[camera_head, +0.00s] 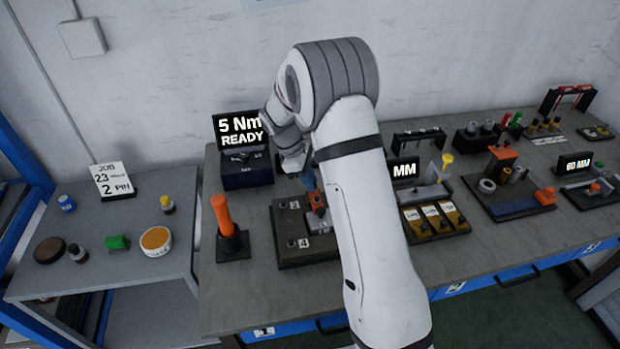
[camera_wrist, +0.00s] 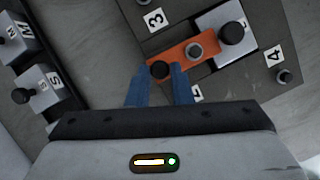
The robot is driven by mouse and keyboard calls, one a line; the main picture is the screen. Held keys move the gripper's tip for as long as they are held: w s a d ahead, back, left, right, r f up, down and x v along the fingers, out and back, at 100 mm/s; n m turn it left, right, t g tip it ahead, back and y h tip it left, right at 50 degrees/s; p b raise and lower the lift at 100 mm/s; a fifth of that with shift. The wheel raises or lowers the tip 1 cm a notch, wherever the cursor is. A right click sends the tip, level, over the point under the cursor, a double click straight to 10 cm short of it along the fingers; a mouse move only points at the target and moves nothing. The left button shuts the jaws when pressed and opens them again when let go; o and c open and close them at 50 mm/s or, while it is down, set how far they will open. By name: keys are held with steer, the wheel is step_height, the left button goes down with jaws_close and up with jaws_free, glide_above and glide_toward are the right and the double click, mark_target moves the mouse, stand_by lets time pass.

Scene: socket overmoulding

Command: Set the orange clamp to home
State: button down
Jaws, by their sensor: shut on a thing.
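The orange clamp (camera_wrist: 182,54) is a flat bar with a black knob at its near end and a grey bolt through its middle. It lies over a dark numbered plate (camera_wrist: 232,78), pointing toward a light block with a large black knob (camera_wrist: 232,33). My gripper (camera_wrist: 160,77) is shut on the clamp's near end, its blue fingers at the small black knob. In the head view the clamp (camera_head: 317,203) shows partly beside my arm on the dark fixture (camera_head: 295,252), and my gripper (camera_head: 308,188) is partly hidden.
An upright orange-handled tool (camera_head: 222,214) stands left of the fixture. A display reading 5 Nm READY (camera_head: 240,130) stands behind it. Right of my arm is a tray with yellow compartments (camera_head: 435,222). Blocks marked with letters (camera_wrist: 45,85) lie at left in the wrist view.

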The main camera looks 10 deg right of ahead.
steer(key=shift+s+f, duration=0.1)
steer(key=shift+s, duration=0.05)
steer(key=c, duration=1.3)
jaws_free()
steer(key=shift+s, duration=0.1)
steer(key=shift+r, duration=0.2)
steer(key=shift+a+r, duration=0.2)
steer(key=shift+r, duration=0.1)
steer(key=v, duration=0.7)
steer(key=shift+b, duration=0.45)
steer(key=shift+f, duration=0.1)
